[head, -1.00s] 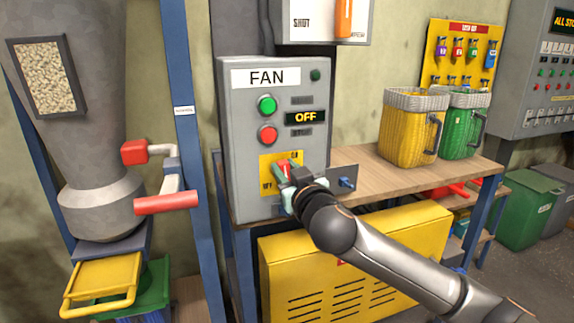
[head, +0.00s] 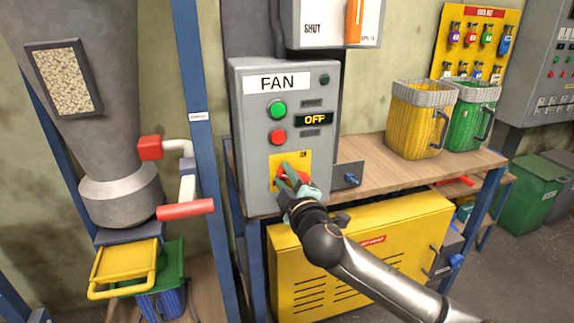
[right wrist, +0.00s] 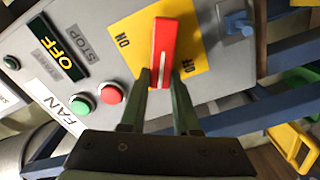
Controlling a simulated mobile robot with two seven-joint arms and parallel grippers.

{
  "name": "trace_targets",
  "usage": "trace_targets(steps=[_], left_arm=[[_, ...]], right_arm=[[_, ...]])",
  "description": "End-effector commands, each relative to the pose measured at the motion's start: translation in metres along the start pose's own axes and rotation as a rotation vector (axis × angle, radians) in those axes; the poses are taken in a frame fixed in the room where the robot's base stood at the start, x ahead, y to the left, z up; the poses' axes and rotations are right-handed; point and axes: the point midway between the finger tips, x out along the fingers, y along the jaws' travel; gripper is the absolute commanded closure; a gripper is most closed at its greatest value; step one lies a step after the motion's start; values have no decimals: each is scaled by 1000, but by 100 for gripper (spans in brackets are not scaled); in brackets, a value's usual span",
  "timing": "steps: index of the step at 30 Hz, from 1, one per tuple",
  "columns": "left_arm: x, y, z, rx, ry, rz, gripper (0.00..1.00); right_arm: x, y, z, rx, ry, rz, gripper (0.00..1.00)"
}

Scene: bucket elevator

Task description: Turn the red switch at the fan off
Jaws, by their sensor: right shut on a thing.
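The red switch (right wrist: 165,45) sits on a yellow plate on the grey fan box. In the right wrist view its bar stands between the printed words ON, to the left, and OFF, to the lower right. The switch also shows in the head view (head: 291,174), partly hidden by my gripper. My right gripper (right wrist: 162,80) has one finger on each side of the bar and is shut on it; in the head view it is at the yellow plate (head: 290,178). The fan box's display (head: 314,119) reads OFF. My left gripper is not in view.
A green button (head: 278,110) and a red button (head: 278,136) are above the switch. A small bracket with a blue knob (head: 351,179) stands just right of the box. A workbench (head: 380,165) holds yellow and green buckets. A red-handled crank (head: 185,210) is at left.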

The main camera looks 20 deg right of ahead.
Motion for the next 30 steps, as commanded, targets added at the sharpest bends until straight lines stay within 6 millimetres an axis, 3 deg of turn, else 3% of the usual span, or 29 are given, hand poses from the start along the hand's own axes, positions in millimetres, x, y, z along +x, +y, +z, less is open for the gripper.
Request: trace_targets(steps=[15,30], left_arm=[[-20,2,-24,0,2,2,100],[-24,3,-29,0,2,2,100]], right_arm=[[0,-10,2,-396,0,-2,100],[0,-15,4,-508,0,-2,100]])
